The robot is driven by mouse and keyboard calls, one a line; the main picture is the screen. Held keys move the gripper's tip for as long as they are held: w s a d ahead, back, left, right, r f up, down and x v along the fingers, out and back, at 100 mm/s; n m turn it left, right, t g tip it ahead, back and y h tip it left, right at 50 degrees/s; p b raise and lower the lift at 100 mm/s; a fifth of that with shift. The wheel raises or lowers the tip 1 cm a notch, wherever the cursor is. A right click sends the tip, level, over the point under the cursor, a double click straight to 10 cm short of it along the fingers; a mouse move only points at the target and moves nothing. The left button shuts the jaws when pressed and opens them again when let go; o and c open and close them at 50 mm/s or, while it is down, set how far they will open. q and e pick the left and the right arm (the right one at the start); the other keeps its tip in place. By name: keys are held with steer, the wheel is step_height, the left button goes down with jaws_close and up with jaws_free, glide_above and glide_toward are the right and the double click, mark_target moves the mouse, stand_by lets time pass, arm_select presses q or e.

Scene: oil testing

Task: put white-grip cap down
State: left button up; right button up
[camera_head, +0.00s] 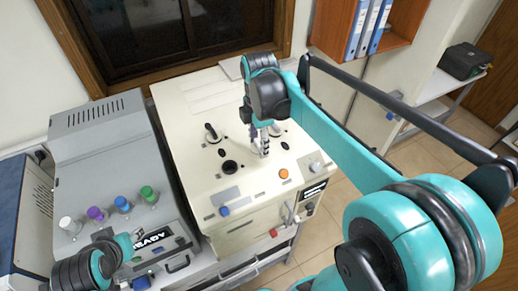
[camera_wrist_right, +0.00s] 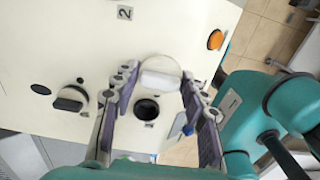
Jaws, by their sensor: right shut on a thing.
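The white-grip cap (camera_wrist_right: 160,79), a pale round disc with a white bar, sits between the fingertips of my right gripper (camera_wrist_right: 155,98) in the right wrist view. The right gripper is shut on it. In the head view the right gripper (camera_head: 263,146) points down over the top of the cream machine (camera_head: 202,98), right of an open dark hole (camera_head: 229,167). That hole (camera_wrist_right: 147,109) shows just below the cap in the wrist view. Whether the cap touches the machine top is unclear. My left gripper is at the lower left in the head view (camera_head: 121,246); its fingers are not clear.
A black-grip cap (camera_head: 212,135) sits behind the open hole.

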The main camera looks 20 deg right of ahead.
step_height(320, 180, down, 3)
steer(key=shift+r, duration=0.2)
steer(key=shift+f, duration=0.4)
steer(key=shift+f, duration=0.1)
steer(key=o, duration=0.8)
steer(key=shift+o, duration=0.2)
